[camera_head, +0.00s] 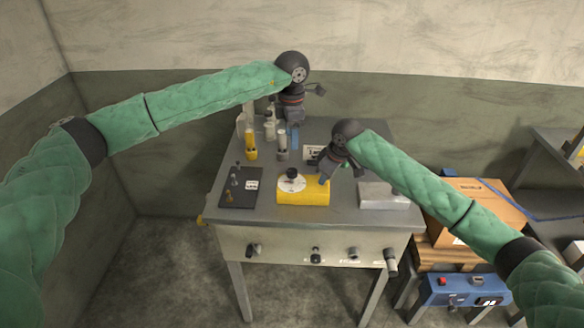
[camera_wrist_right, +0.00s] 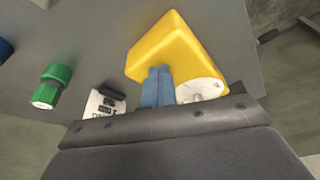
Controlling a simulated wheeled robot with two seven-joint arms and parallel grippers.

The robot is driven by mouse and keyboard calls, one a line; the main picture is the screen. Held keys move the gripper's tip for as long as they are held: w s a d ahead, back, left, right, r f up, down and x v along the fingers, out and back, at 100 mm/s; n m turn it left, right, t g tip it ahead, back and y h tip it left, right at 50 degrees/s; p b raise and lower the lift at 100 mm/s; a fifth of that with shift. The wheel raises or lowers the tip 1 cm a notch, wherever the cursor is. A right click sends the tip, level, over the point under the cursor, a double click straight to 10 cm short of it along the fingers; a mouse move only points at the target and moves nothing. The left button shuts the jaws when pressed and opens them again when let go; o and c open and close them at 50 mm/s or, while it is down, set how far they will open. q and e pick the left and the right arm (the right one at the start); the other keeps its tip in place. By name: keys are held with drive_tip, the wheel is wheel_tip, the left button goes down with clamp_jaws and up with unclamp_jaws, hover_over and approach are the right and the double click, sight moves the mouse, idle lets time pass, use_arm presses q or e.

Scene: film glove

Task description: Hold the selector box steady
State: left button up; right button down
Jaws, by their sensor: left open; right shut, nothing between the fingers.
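The selector box is a yellow block (camera_head: 315,197) on the grey table, with a white dial (camera_head: 291,184) and a dark knob on top. My right gripper (camera_head: 324,177) is shut and empty, at the box's right rear in the head view. In the right wrist view the yellow box (camera_wrist_right: 165,45) lies just beyond the blue fingertips (camera_wrist_right: 157,85), and the dial (camera_wrist_right: 200,91) is partly hidden. I cannot tell whether the fingers touch the box. My left gripper (camera_head: 291,136) is open at the table's back, apart from the box.
A dark panel with small levers (camera_head: 240,199) lies left of the box. Yellow-based and grey cylinders (camera_head: 251,150) stand behind it. A pale grey block (camera_head: 384,196) lies to the right. A green knob (camera_wrist_right: 52,86) shows in the wrist view. Knobs line the table's front.

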sight(292, 171)
use_arm(q)
drive_tip(key=f+m, duration=0.4)
drive_tip(key=m, duration=0.3)
drive_tip(key=f+m, duration=0.4)
drive_tip(key=m, duration=0.3)
drive_tip(key=f+m, duration=0.4)
drive_tip(key=m, duration=0.3)
drive_tip(key=shift+s+d+f, duration=0.1)
drive_tip(key=shift+s, duration=0.1)
drive_tip(key=shift+c, duration=0.3)
drive_tip(key=c, duration=0.9)
